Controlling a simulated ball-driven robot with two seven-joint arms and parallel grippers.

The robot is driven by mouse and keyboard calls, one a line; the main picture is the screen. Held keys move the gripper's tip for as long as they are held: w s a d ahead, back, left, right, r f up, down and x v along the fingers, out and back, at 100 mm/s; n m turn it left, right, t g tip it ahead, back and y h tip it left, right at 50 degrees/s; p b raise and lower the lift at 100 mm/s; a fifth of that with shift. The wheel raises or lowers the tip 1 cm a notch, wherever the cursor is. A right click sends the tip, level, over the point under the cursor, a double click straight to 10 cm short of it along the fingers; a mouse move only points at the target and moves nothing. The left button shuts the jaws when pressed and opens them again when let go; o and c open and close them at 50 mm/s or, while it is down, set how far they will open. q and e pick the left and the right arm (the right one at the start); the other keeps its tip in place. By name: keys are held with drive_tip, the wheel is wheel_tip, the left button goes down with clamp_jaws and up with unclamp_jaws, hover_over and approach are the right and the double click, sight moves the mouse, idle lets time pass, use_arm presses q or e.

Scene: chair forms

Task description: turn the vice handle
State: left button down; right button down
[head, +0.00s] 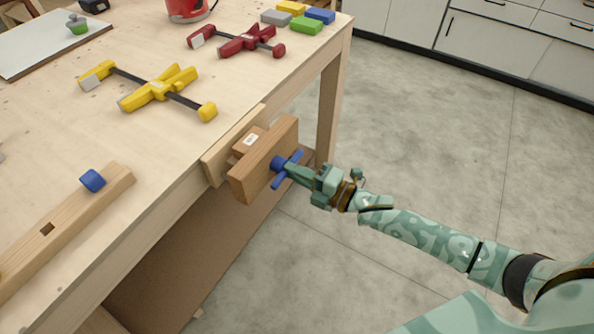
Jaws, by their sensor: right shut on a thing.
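A wooden vice (264,160) is fixed to the side edge of the workbench, with a blue handle (285,171) on its outer face. The handle has a round hub and a bar that slants from upper right to lower left. My right gripper (291,172) reaches in from the right and is shut on the blue handle, its fingers at the hub. The fingers hide part of the handle. My left gripper is not in view.
The workbench (150,135) holds a yellow clamp (160,88), a red clamp (243,42), several coloured blocks (307,25), and a wooden beam (75,220) with a blue peg (92,181). Open grey floor (430,130) lies to the right, with white cabinets (490,35) behind.

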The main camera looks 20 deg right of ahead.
use_arm(q)
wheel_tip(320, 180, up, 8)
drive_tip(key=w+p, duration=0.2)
drive_tip(key=p, duration=0.5)
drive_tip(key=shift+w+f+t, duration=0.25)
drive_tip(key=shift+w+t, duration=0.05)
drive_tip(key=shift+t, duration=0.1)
use_arm(e)
drive_tip(key=shift+d+f+m, duration=0.1)
drive_tip(key=shift+f+m, duration=0.05)
drive_tip(key=shift+m, duration=6.8)
drive_tip(key=shift+d+f+m, duration=0.1)
drive_tip(key=shift+m, duration=6.85)
drive_tip(key=c, duration=1.7)
unclamp_jaws()
drive_tip(key=shift+o, duration=1.3)
drive_tip(key=shift+s+d+r, duration=0.1)
drive_tip(key=shift+r, duration=0.05)
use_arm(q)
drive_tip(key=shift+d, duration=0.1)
